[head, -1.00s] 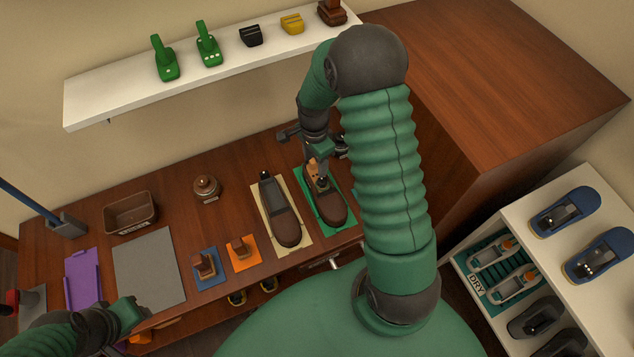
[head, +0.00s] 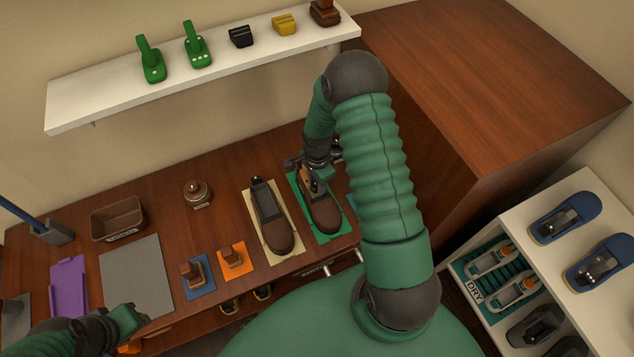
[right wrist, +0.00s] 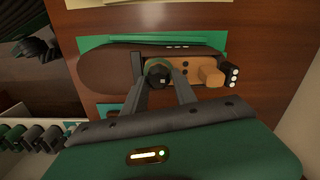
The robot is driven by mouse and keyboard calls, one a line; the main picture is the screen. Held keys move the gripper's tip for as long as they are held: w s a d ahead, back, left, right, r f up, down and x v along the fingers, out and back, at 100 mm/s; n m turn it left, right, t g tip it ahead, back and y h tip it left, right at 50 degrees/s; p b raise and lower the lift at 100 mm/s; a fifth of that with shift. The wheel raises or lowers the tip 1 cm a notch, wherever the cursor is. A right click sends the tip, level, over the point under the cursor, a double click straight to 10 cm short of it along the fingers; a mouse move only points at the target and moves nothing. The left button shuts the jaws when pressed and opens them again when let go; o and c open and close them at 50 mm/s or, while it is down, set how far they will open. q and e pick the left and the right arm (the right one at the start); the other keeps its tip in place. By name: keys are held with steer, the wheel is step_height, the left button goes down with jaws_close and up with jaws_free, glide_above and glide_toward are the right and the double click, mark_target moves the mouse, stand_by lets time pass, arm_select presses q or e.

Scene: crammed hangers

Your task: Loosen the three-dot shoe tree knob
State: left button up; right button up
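A brown shoe (head: 320,212) lies on a green mat (head: 341,230) on the bench. In the right wrist view the shoe (right wrist: 105,72) holds a wooden shoe tree (right wrist: 210,74) whose dark heel block (right wrist: 230,76) bears three white dots. A dark, roundish knob (right wrist: 158,74) stands on the tree. My right gripper (head: 318,178) is down at the shoe, with its fingers (right wrist: 158,82) on either side of the knob; whether they press on it cannot be told. My left gripper (head: 138,314) is low at the left, apart from the shoes, its fingers unclear.
A second dark shoe (head: 272,225) lies on a cream mat just left. A tall wooden cabinet (head: 480,90) bounds the right side.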

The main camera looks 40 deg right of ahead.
steer(key=shift+a+r, duration=0.1)
steer(key=shift+a, duration=0.2)
jaws_close()
arm_select(q)
steer(key=shift+a, duration=0.3)
steer(key=shift+d+r, duration=0.1)
steer(key=shift+r, duration=0.1)
arm_select(e)
steer(key=shift+d+n, duration=0.1)
steer(key=shift+n, duration=0.2)
steer(key=n+p, duration=0.2)
steer(key=shift+r+n, duration=0.1)
steer(key=shift+n, duration=0.2)
steer(key=n+p, duration=0.1)
steer(key=n, duration=0.2)
steer(key=shift+n, duration=0.3)
steer(key=n+p, duration=0.2)
steer(key=n, duration=0.4)
arm_select(q)
steer(key=w+p+v, duration=0.1)
steer(key=v, duration=0.5)
steer(key=shift+w+r+p, duration=0.2)
steer(key=shift+p, duration=0.1)
arm_select(e)
steer(key=n, duration=0.5)
steer(key=shift+n, duration=0.3)
